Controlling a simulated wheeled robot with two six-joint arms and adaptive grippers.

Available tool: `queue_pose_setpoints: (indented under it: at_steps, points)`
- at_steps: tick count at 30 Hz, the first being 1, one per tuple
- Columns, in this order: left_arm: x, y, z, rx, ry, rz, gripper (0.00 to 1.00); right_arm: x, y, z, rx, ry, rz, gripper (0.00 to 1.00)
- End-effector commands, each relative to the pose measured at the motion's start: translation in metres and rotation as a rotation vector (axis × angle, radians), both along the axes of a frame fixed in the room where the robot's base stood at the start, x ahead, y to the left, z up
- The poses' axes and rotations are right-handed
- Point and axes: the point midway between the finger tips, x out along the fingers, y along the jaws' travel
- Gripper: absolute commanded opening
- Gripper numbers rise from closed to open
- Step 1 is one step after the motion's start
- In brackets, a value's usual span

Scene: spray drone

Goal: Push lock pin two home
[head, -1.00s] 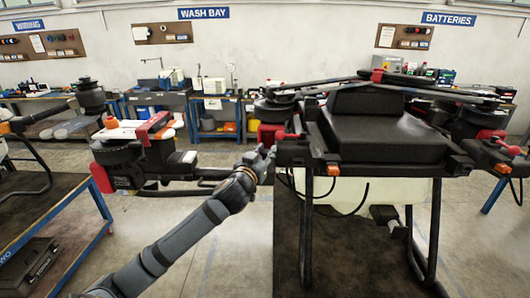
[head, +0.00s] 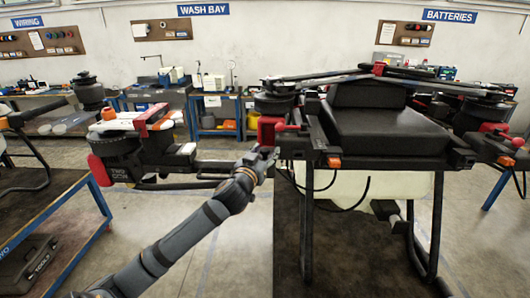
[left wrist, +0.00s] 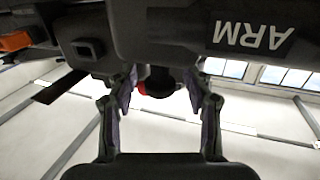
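The spray drone (head: 385,135) stands on the right in the head view. Its arm two (head: 225,168) reaches left to a black motor pod (head: 118,160) marked TWO CCW. A red fitting (head: 269,129) sits at the drone's left corner, where the arm meets the frame. My left gripper (head: 263,156) is just below this fitting. In the left wrist view the fingers of my left gripper (left wrist: 164,88) stand apart. A dark round knob with a red edge (left wrist: 158,82), perhaps the lock pin, shows between them with gaps on both sides. My right gripper is out of view.
A part marked ARM (left wrist: 250,38) spans the top of the left wrist view, close above the fingers. A blue-framed cart (head: 70,235) stands at the lower left. Benches (head: 215,120) line the back wall. The floor between cart and drone is clear.

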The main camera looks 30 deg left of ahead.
Motion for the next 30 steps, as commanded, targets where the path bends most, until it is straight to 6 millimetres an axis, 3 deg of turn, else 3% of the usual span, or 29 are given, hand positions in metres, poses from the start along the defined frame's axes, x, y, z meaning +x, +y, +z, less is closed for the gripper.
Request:
queue_pose_setpoints:
  at_steps: [8, 21, 30]
  points:
    - [0.0, 0.0, 0.005, 0.002, -0.005, -0.001, 0.51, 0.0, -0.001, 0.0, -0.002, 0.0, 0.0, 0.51]
    - [0.0, 0.0, 0.089, 0.0, -0.005, 0.0, 0.51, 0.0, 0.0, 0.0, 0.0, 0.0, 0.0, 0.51]
    - [0.0, 0.0, 0.101, 0.0, -0.001, 0.0, 0.51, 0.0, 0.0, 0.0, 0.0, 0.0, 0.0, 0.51]
